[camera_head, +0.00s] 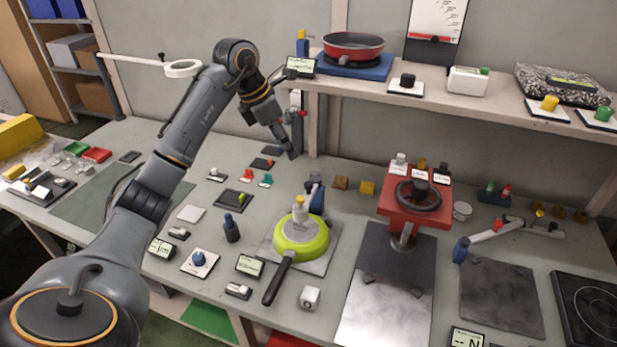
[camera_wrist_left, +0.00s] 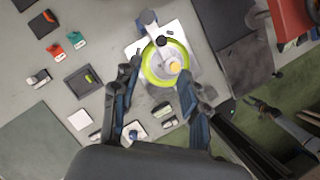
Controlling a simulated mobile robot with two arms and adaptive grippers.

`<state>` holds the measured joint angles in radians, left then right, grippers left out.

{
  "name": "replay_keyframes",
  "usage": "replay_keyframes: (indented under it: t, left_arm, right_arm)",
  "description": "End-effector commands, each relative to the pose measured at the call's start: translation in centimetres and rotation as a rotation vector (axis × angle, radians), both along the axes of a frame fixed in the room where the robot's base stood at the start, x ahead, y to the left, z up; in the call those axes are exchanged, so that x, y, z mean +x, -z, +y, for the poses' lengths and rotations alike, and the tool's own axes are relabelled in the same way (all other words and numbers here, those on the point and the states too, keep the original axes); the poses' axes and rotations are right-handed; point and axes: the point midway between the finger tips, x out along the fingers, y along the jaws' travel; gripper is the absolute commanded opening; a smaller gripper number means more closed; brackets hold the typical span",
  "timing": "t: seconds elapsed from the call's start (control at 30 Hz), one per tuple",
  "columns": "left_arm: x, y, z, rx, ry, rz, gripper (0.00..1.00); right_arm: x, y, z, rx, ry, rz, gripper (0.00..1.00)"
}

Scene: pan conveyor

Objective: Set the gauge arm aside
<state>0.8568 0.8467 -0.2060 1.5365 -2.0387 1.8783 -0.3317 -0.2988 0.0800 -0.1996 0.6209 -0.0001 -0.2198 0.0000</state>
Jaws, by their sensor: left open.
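A green pan (camera_head: 301,240) with a black handle sits on a pale plate on the bench. A short arm on a blue post (camera_head: 317,196) stands at its far edge and looks like a gauge arm. In the left wrist view this arm (camera_wrist_left: 150,22) reaches over the rim of the pan (camera_wrist_left: 151,66); a pale round part is above the pan's middle. A second jointed arm with a blue end (camera_head: 488,238) lies at the right. My left gripper (camera_head: 285,143) is open and empty above the bench, behind and left of the pan. Its fingers (camera_wrist_left: 160,72) frame the pan from above.
A red press with a black wheel (camera_head: 418,192) stands right of the pan. A shelf (camera_head: 360,84) at the back holds a red pan (camera_head: 353,45). Small blocks, switches and displays crowd the bench left of the green pan. A dark mat (camera_head: 90,208) has bare space.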

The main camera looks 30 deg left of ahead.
Motion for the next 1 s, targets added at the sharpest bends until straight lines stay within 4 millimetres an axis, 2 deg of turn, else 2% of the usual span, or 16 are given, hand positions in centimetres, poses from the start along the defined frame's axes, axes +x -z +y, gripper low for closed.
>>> replay_keyframes:
  t: [0.17,0.4,0.6,0.8,1.0]
  left_arm:
    - [0.7,2.5,-0.7,-0.005,0.004,0.007,0.44]
    - [2.4,7.2,-1.9,-0.007,0.004,0.006,0.44]
    - [3.6,10.4,-2.6,-0.008,0.004,0.004,0.44]
    - [4.3,12.2,-2.8,-0.005,0.003,0.002,0.44]
    - [4.4,12.5,-2.9,-0.004,0.004,0.000,0.44]
  right_arm:
    - [-0.2,-0.7,0.0,-0.001,0.000,0.003,0.40]
    - [-0.3,-2.0,0.0,0.000,0.000,0.005,0.40]
    - [-0.3,-2.7,0.0,0.000,0.000,0.005,0.40]
    - [-0.3,-3.0,0.0,0.000,-0.001,0.004,0.40]
    - [-0.3,-3.0,0.0,0.000,-0.001,0.004,0.40]
